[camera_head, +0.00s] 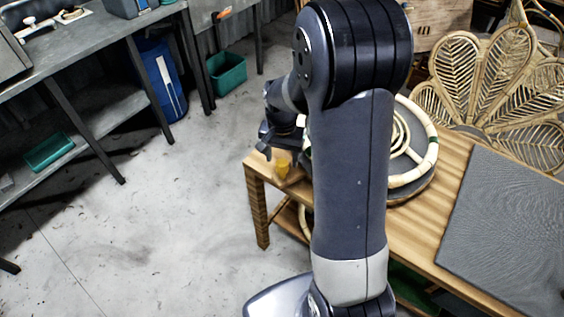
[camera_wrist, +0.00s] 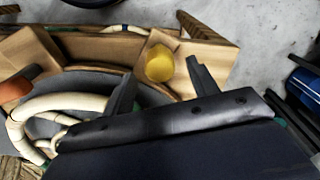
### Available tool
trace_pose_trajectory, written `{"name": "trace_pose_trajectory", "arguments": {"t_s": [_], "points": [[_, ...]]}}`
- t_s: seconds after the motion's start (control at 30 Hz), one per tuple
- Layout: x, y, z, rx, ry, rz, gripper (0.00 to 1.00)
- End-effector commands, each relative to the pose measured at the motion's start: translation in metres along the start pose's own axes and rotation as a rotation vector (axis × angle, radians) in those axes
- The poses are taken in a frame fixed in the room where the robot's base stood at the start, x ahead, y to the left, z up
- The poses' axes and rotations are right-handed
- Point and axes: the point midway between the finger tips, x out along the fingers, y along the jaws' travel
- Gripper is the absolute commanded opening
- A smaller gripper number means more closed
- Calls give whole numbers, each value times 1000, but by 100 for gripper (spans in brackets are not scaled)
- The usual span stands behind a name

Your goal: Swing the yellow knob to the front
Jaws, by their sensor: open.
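The yellow knob (camera_wrist: 160,63) sits on a light wooden block (camera_wrist: 207,58) at the table's edge, beside the round bending jig. It also shows in the head view (camera_head: 282,169), just below my gripper (camera_head: 268,145). In the wrist view my gripper (camera_wrist: 161,70) is open, and the knob shows between its two fingertips. I cannot tell whether either finger touches it. The round grey jig (camera_head: 408,190) carries pale rattan rings (camera_head: 431,150), partly hidden behind my arm. An orange knob (camera_wrist: 14,90) on another wooden block shows at the wrist view's left edge.
The wooden table (camera_head: 425,232) bears a dark textured board (camera_head: 510,225) at right. A woven rattan fan piece (camera_head: 500,85) stands behind. A grey workbench (camera_head: 80,50), a blue bin (camera_head: 163,80) and a green bin (camera_head: 227,72) are at left. The concrete floor between is open.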

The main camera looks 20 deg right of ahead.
Motion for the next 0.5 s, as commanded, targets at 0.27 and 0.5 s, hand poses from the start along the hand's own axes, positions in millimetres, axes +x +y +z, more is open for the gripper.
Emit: {"name": "trace_pose_trajectory", "arguments": {"t_s": [0.27, 0.5], "points": [[29, 0, 0, -1, -1, 0, 56], [32, 0, 0, -1, 0, 0, 56]]}}
